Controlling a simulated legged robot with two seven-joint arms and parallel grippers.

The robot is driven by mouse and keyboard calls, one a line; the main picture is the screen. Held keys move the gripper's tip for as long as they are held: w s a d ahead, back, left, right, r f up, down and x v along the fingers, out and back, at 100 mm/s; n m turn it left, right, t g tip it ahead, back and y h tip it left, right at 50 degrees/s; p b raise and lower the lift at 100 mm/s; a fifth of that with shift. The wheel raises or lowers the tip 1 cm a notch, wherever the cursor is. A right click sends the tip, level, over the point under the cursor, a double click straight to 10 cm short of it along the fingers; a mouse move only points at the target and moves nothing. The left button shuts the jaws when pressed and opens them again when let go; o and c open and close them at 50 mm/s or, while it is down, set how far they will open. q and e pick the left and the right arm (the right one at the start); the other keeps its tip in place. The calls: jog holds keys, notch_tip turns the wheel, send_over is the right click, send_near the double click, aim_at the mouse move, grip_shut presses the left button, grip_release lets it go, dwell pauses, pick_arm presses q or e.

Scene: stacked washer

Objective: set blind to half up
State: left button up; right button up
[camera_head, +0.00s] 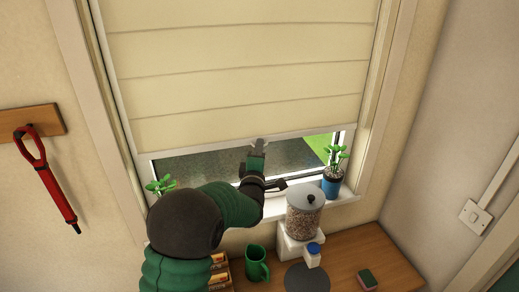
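The cream fabric blind (235,60) hangs in horizontal folds over most of the window, and its pale bottom bar (310,134) sits above a strip of uncovered glass (205,166). My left gripper (258,147) reaches up from below, with its fingertips at the middle of the bottom bar. I cannot tell whether the fingers touch or grip the bar. My dark green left arm hides part of the sill and the lower window. My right gripper is not in view.
A potted plant (333,172) stands on the right of the sill and another plant (160,185) on the left.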

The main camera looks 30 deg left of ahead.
pick_arm(q)
jog(key=shift+d, duration=0.3)
grip_shut()
jog(key=shift+r, duration=0.1)
dwell(0.8)
notch_tip(320, 180, up, 32)
jog(key=p, duration=0.9)
jog(key=shift+a+f, duration=0.1)
jog(key=shift+f, duration=0.1)
jog(key=shift+o, duration=1.9)
grip_release()
jog(key=shift+w, duration=0.1)
jog(key=shift+w+f, duration=0.1)
